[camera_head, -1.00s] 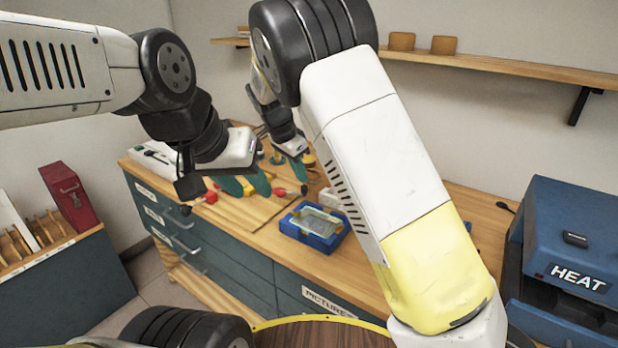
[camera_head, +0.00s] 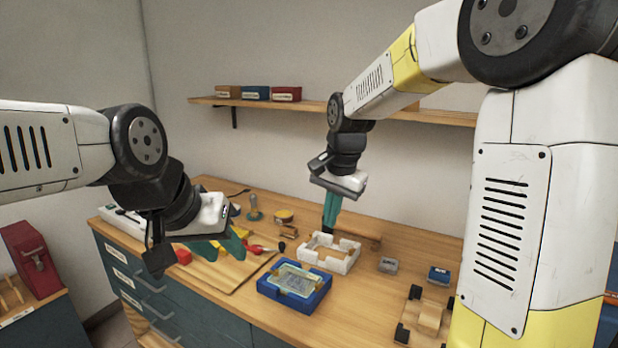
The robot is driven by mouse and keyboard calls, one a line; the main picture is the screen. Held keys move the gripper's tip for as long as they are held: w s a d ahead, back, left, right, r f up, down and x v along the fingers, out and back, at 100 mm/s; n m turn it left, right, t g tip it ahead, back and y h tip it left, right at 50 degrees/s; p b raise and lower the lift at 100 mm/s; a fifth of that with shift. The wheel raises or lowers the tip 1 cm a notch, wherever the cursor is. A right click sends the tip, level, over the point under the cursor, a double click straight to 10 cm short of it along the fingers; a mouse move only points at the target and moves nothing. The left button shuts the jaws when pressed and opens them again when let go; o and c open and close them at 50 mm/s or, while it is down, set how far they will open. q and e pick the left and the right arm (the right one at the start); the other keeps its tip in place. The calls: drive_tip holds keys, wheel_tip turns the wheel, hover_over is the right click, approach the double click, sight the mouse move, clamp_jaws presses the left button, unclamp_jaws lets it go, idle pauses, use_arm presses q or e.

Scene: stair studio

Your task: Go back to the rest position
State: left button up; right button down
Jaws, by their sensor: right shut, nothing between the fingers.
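My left gripper (camera_head: 222,246) hangs at the left over the workbench, its teal fingers spread apart above the wooden board. I see nothing held between them, though the wrist hides part of the view. My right gripper (camera_head: 330,228) points down near the middle of the bench, its teal fingers shut together and empty. Its fingertips are just behind the white frame-shaped tray (camera_head: 342,265) in the picture. Whether they touch anything there I cannot tell.
The wooden workbench (camera_head: 385,290) holds a blue tray (camera_head: 318,300) with a clear-covered piece, a wooden board (camera_head: 215,277), red-handled tools and a small wooden cart (camera_head: 427,316). A wall shelf (camera_head: 390,115) carries several boxes. A red box (camera_head: 30,258) stands at far left.

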drive_tip(key=s+d+r+n+t, duration=0.2)
drive_tip(key=s+d+n, duration=0.1)
drive_tip(key=s, duration=0.6)
drive_tip(key=s+d+r+n+t, duration=0.2)
drive_tip(key=s+d, duration=0.4)
drive_tip(key=s, duration=0.4)
drive_tip(key=shift+s+d+n+y, duration=0.25)
drive_tip(key=shift+n+y, duration=0.15)
drive_tip(key=shift+n, duration=0.4)
drive_tip(key=shift+r, duration=0.15)
